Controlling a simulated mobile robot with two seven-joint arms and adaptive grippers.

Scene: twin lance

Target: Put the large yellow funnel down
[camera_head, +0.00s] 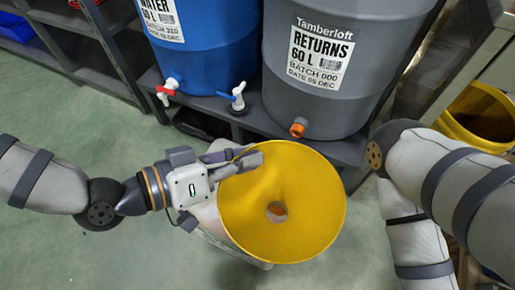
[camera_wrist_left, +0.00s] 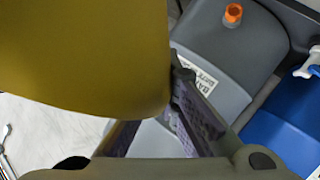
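The large yellow funnel (camera_head: 300,200) is in the middle of the head view, its wide mouth facing up and its hole showing. My left gripper (camera_head: 240,162) reaches in from the left with its fingers at the funnel's upper left rim, and it appears shut on that rim. In the left wrist view the funnel wall (camera_wrist_left: 85,55) fills the upper left and runs between the dark fingers (camera_wrist_left: 160,122). The funnel's underside and spout are hidden. My right arm shows at the right, but its gripper is out of view.
A blue water barrel (camera_head: 207,45) and a grey returns barrel (camera_head: 335,80) with an orange outlet (camera_head: 298,127) stand on a dark rack (camera_head: 345,150) behind the funnel. A pale container (camera_head: 235,250) shows partly under the funnel. A yellow bin (camera_head: 480,115) stands at the right. Green floor is clear at lower left.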

